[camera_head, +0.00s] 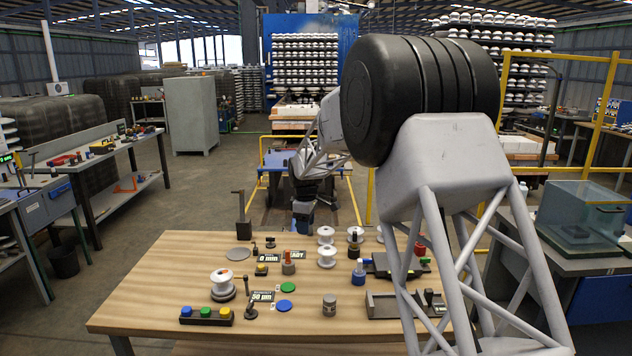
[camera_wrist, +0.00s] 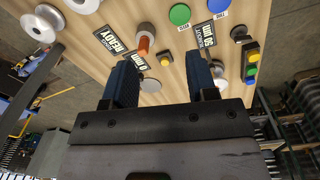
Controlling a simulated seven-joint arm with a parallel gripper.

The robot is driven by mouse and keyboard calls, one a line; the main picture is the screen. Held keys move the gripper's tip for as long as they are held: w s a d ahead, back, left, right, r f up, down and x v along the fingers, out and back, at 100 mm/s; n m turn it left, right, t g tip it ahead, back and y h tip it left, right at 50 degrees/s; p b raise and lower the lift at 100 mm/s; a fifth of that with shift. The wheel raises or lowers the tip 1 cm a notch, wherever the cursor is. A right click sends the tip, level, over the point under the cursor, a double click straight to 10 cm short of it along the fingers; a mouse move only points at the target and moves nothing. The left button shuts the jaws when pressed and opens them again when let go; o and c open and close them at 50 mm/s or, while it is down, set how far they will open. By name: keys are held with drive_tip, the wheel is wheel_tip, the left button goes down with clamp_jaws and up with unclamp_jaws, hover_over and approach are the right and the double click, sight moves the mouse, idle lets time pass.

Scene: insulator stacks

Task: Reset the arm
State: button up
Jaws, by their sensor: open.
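My arm reaches out over the far side of the wooden table (camera_head: 190,260) in the head view. My gripper (camera_head: 302,222) hangs above the table's far edge, small and partly overlapped by my own arm links. In the wrist view my gripper (camera_wrist: 162,72) has its two dark blue fingers wide apart with nothing between them. The table top (camera_wrist: 185,75) lies beyond the fingertips. An orange-handled part (camera_wrist: 144,42) and a yellow button (camera_wrist: 165,60) show past the fingers, apart from them.
White insulators (camera_head: 326,235) stand near the far table edge. A white insulator on a dark base (camera_head: 222,285) and a button box (camera_head: 206,316) are at the left. A black post (camera_head: 241,218) rises at the back left. A dark fixture (camera_head: 395,265) is at the right.

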drive_tip(key=s+d+r+m, duration=0.2)
drive_tip(key=s+d+r, duration=0.3)
drive_tip(key=s, duration=0.4)
drive_tip(key=s+d+r+m+t, duration=0.1)
drive_tip(key=s+d+r+m, duration=0.3)
drive_tip(key=s, duration=0.6)
drive_tip(key=s+d+r+m, duration=0.1)
drive_tip(key=s+d+r, duration=0.45)
drive_tip(key=s, duration=0.35)
drive_tip(key=s+d+f+m, duration=0.2)
drive_tip(key=s, duration=0.8)
drive_tip(key=s+d+f+m, duration=0.1)
drive_tip(key=s+d+m, duration=0.2)
drive_tip(key=s, duration=0.8)
drive_tip(key=s+d+f+m+t, duration=0.1)
drive_tip(key=s+d+f+m, duration=0.1)
drive_tip(key=s, duration=0.9)
drive_tip(key=shift+s+d+f+m, duration=0.2)
drive_tip(key=shift+f+m, duration=0.15)
drive_tip(key=shift+m, duration=0.25)
